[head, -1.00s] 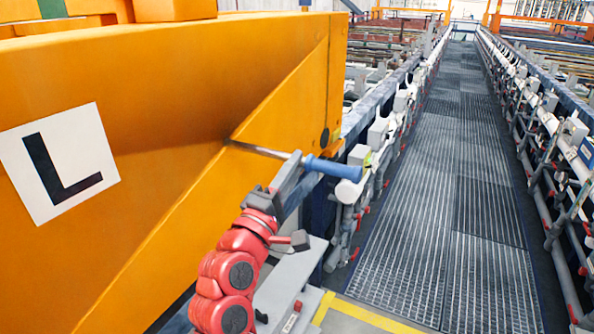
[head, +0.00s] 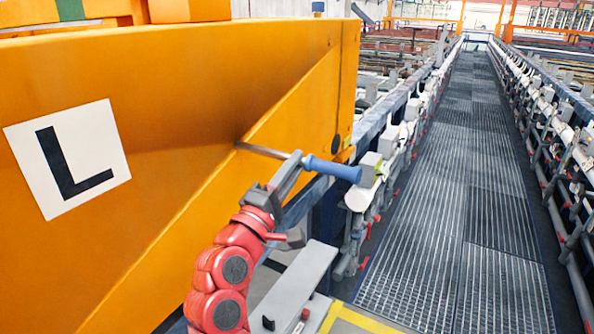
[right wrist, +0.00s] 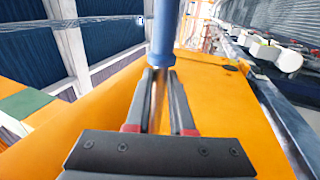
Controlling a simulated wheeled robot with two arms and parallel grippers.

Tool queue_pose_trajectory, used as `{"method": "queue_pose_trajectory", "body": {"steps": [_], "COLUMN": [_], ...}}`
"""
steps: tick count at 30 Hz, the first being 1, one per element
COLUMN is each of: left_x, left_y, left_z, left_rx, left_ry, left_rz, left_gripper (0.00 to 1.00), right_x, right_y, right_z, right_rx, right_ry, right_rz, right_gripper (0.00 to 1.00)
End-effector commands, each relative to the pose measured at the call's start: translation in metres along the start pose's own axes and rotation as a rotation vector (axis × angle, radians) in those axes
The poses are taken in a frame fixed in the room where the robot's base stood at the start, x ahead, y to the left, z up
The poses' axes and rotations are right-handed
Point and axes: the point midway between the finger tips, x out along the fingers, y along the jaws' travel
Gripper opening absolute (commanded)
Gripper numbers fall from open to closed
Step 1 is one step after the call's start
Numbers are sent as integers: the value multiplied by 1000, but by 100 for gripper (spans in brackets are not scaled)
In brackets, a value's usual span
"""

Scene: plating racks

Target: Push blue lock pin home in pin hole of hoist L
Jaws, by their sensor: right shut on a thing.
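The blue lock pin has a blue handle (head: 333,169) and a thin metal shaft (head: 262,150). My right gripper (head: 291,163) is shut on the shaft close to the handle. The pin lies roughly level, handle to the right. The shaft's left end meets the orange face of hoist L (head: 200,90), which bears a white L sign (head: 67,160). The pin hole itself is not distinguishable, and I cannot tell how deep the shaft sits. In the right wrist view the fingers (right wrist: 160,75) close around the shaft, below the blue handle (right wrist: 165,38). My left gripper is out of view.
A grated walkway (head: 455,220) runs away on the right, clear of objects. Rails with grey and white fittings (head: 400,135) line its left side, near the pin handle. A yellow line (head: 360,318) marks the floor in front.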

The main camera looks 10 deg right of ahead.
Motion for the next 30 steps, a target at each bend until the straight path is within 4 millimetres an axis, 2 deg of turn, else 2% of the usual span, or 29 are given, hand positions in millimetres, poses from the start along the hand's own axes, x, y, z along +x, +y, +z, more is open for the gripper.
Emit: {"method": "queue_pose_trajectory", "body": {"steps": [30], "left_x": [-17], "left_y": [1], "left_z": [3], "left_rx": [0], "left_ry": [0], "left_rz": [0], "left_gripper": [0], "right_x": [0], "right_y": [0], "right_z": [-24], "right_rx": [0], "right_ry": [-1], "right_rz": [1], "right_gripper": [0]}}
